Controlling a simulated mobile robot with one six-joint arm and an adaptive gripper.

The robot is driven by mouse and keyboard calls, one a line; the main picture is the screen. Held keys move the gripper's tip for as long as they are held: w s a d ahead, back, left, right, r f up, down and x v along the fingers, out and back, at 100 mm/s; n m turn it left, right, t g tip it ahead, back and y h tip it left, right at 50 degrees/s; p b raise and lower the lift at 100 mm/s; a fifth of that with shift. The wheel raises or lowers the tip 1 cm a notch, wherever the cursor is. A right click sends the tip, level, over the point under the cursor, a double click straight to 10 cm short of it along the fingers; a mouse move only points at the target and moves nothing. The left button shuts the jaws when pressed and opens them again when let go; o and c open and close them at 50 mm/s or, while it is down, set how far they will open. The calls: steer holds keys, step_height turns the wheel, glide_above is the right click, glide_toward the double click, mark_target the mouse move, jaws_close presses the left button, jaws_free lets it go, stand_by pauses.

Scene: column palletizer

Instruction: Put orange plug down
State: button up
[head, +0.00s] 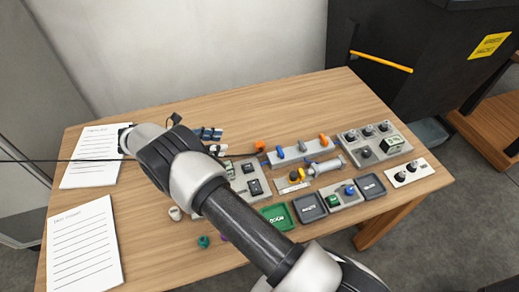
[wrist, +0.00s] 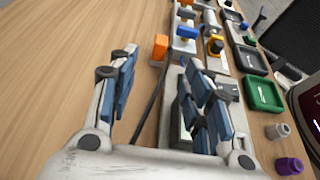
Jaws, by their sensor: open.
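An orange plug (wrist: 160,47) is on the table beside the near end of a light grey socket rail (wrist: 182,48). It also shows in the head view (head: 260,146), left of the rail. A dark cable runs from near it toward my gripper. Whether it touches the rail is not clear. In the head view my arm hides part of the table.
A grey panel (wrist: 170,115) with dark modules lies partly behind my right finger. A green tray (wrist: 264,94), a grey cylinder (wrist: 277,130) and a purple cylinder (wrist: 289,166) lie to the right. Paper sheets (head: 82,245) lie at the left. The wood left of my gripper is bare.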

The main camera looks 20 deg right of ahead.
steer(key=b, duration=0.2)
glide_toward(257, 144)
steer(key=x, duration=0.4)
steer(key=shift+w+d, duration=0.1)
steer(key=shift+d, duration=0.15)
steer(key=b+x, duration=0.2)
steer(key=x, duration=0.3)
steer(key=shift+f, duration=0.1)
jaws_close()
